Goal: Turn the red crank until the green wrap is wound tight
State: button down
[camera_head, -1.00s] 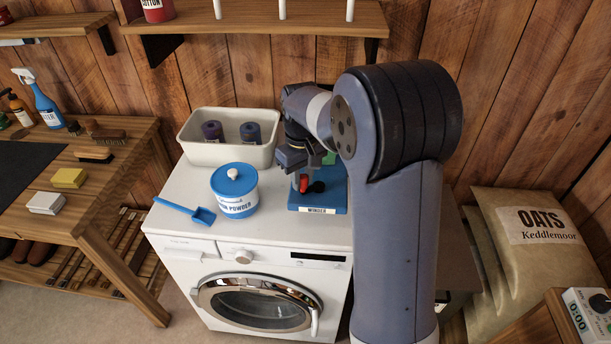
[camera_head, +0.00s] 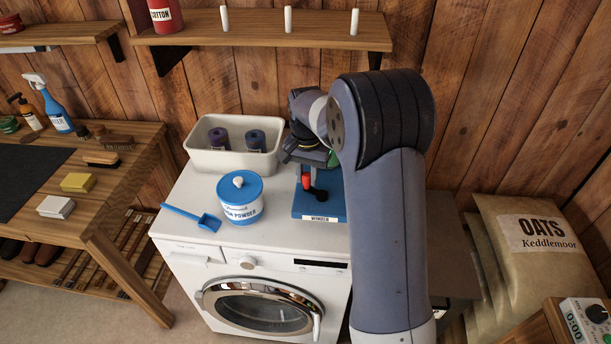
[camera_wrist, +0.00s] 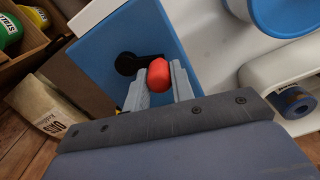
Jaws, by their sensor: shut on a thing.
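The blue winder (camera_head: 328,204) stands on the white washing machine, with a "WINDER" label on its front. Its red crank handle (camera_wrist: 159,73) sits between my gripper's fingers (camera_wrist: 158,88) in the wrist view, and the fingers are shut on it. The crank's black hub (camera_wrist: 128,64) shows on the blue face beside the handle. In the head view, the red handle (camera_head: 306,182) shows just below my gripper (camera_head: 303,165). A small piece of green wrap (camera_head: 332,158) shows behind my wrist; most of it is hidden, so I cannot tell how tight it is.
A blue-lidded powder tub (camera_head: 240,205) and a blue scoop (camera_head: 192,217) lie left of the winder on the washing machine (camera_head: 185,250). A white bin (camera_head: 205,159) with rolled wraps stands behind. A shelf with pegs (camera_head: 255,45) is above. Oats sacks (camera_head: 535,265) lean at the right.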

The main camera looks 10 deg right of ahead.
jog(key=shift+w+d+m, duration=0.25)
jog(key=shift+d+m, duration=0.05)
jog(key=shift+m, duration=0.55)
jog(key=shift+w+d+m, duration=0.2)
jog(key=shift+d+m, duration=0.05)
jog(key=shift+m, duration=0.6)
jog(key=c, duration=1.2)
grip_release()
notch_tip(320, 180, up, 11)
jog(key=shift+b, duration=0.3)
